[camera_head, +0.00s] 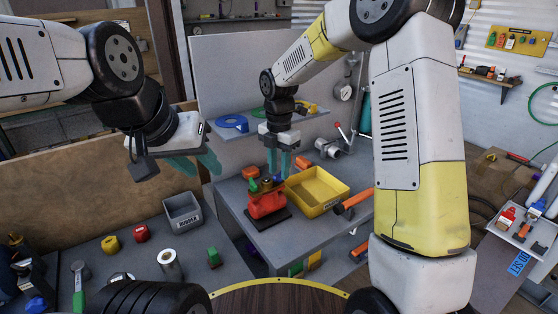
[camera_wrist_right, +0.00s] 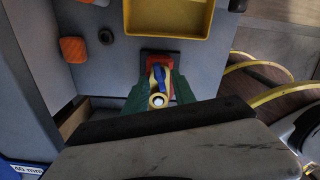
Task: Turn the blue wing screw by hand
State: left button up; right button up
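The blue wing screw (camera_wrist_right: 158,74) shows in the right wrist view beside a yellow fitting (camera_wrist_right: 160,90), between my right gripper's green fingers. In the head view only a small blue part (camera_head: 277,178) shows near the fingertips. The red valve body (camera_head: 265,204) stands on a dark plate on the grey bench. My right gripper (camera_head: 279,172) points down just above it. Its fingers (camera_wrist_right: 160,86) appear apart, with gaps beside the blue screw; contact is hard to judge. My left gripper (camera_head: 196,166) is open and empty, well left of the valve.
A yellow tray (camera_head: 318,207) lies just behind and right of the valve. A grey bin (camera_head: 183,213) and several small colored parts sit on the lower left bench (camera_head: 90,265). A shelf with a blue handwheel (camera_head: 231,123) is behind. An orange-handled part (camera_head: 354,201) lies right of the tray.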

jog(key=shift+r, duration=0.1)
jog(key=shift+r, duration=2.9)
notch_tip(320, 180, up, 8)
jog(key=s+d+r+m+t+y, duration=0.1)
jog(key=s+d+r+m+t, duration=0.3)
jog(key=s+d+m, duration=0.7)
jog(key=s+d+f+m+t+y, duration=0.1)
jog(key=s+d+f+m+t, duration=0.1)
jog(key=s+m, duration=1)
jog(key=d+m, duration=0.1)
jog(key=m, duration=0.3)
jog(key=shift+d, duration=0.1)
jog(key=shift+c, duration=0.4)
